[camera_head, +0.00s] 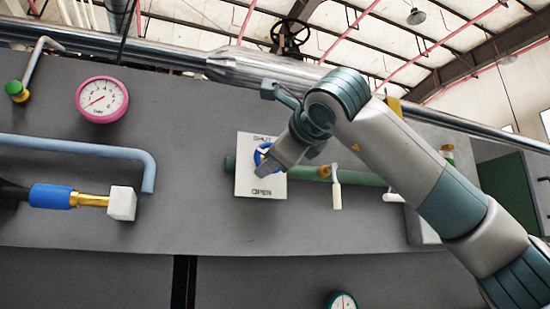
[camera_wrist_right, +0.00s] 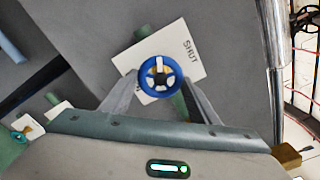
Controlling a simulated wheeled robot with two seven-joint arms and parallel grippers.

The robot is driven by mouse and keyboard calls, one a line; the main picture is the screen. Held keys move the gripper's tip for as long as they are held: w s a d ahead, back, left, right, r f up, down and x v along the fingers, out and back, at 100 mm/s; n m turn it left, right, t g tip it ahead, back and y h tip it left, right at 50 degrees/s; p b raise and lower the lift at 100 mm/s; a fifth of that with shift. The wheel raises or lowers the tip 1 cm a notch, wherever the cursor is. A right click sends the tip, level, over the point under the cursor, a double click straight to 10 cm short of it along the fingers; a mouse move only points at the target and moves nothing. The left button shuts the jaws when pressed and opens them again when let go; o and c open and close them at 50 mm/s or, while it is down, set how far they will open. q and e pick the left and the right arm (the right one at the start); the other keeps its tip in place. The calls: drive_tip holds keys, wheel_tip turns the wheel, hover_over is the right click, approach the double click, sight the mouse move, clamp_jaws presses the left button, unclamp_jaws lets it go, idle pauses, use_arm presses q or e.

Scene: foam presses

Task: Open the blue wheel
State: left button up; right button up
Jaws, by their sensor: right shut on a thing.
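The blue wheel (camera_head: 259,154) sits on a white plate (camera_head: 246,182) on the grey panel, with SHUT printed above it and OPER, apparently OPEN, below. My right gripper (camera_head: 270,163) reaches in from the right and covers much of the wheel in the head view. In the right wrist view the wheel (camera_wrist_right: 165,92) lies between the two fingertips of my right gripper (camera_wrist_right: 164,80), which is closed on its rim from both sides. The SHUT label on the plate (camera_wrist_right: 188,63) shows there too, turned. My left gripper is in neither view.
A green pipe (camera_head: 300,172) with a white-handled lever (camera_head: 337,193) runs right of the plate. A pink-rimmed gauge (camera_head: 102,99), a light-blue pipe (camera_head: 75,147) and a blue-sleeved fitting (camera_head: 52,196) are at left. A steel pipe (camera_head: 170,55) crosses above. The panel below the plate is clear.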

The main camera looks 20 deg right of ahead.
drive_tip(key=shift+n, duration=0.6)
drive_tip(key=o, duration=1.1)
drive_tip(key=shift+c, duration=0.2)
drive_tip(key=shift+s, duration=0.1)
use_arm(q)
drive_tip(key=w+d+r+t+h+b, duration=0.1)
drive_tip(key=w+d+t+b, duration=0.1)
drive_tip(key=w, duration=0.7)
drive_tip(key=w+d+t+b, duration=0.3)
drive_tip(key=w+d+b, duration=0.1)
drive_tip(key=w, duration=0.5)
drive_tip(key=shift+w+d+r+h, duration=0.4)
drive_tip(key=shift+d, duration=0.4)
use_arm(e)
drive_tip(key=s, duration=1.7)
drive_tip(key=shift+d, duration=0.3)
